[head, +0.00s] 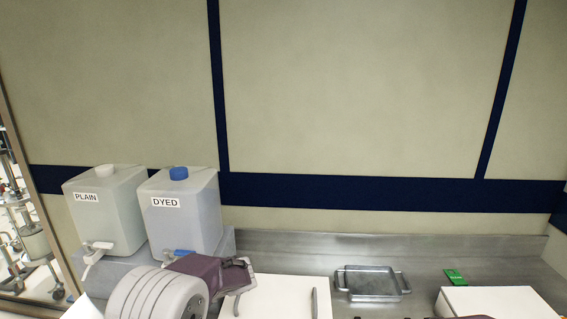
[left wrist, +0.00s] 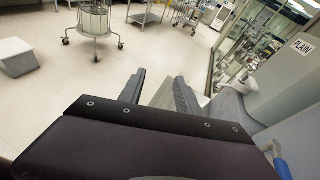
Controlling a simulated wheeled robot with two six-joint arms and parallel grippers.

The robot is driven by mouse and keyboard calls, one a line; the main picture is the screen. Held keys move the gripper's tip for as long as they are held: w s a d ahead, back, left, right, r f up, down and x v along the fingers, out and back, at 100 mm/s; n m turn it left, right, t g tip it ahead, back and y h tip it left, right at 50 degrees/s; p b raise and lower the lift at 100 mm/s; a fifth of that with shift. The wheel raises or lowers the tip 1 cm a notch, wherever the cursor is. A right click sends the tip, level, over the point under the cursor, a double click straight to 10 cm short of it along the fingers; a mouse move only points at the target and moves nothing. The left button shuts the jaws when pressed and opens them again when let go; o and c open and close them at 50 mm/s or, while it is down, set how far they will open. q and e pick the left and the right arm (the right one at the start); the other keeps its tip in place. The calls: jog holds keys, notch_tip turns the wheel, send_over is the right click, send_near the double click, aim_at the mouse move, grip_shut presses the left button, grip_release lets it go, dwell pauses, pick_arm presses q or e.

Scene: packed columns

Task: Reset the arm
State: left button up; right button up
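My left arm comes in from the lower left of the head view. Its purple gripper (head: 245,272) is above the bench in front of the DYED container, with its fingers partly seen. In the left wrist view its two dark fingers (left wrist: 160,92) stand apart with nothing held between them; a pale grey surface shows behind the gap.
A PLAIN container (head: 105,212) and a DYED container (head: 185,214) with taps stand on a grey stand at left. A white board (head: 275,295), a metal tray (head: 371,283), a green item (head: 455,276) and a white box (head: 495,302) lie on the metal bench.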

pick_arm(q)
jog(key=s+d+f+n+h+b, duration=0.25)
jog(key=s+f+n+h, duration=0.25)
jog(key=s+f+h, duration=0.5)
jog(key=d+f+n+t+h, duration=0.2)
jog(key=d+f+n, duration=0.2)
jog(key=d, duration=0.2)
jog(key=d+f+n+t+h+p, duration=0.1)
jog(key=d+f+n+t+h, duration=0.1)
jog(key=d+n, duration=0.3)
jog(key=shift+w+d+f, duration=0.2)
jog(key=shift+d+f, duration=0.15)
jog(key=shift+f, duration=0.5)
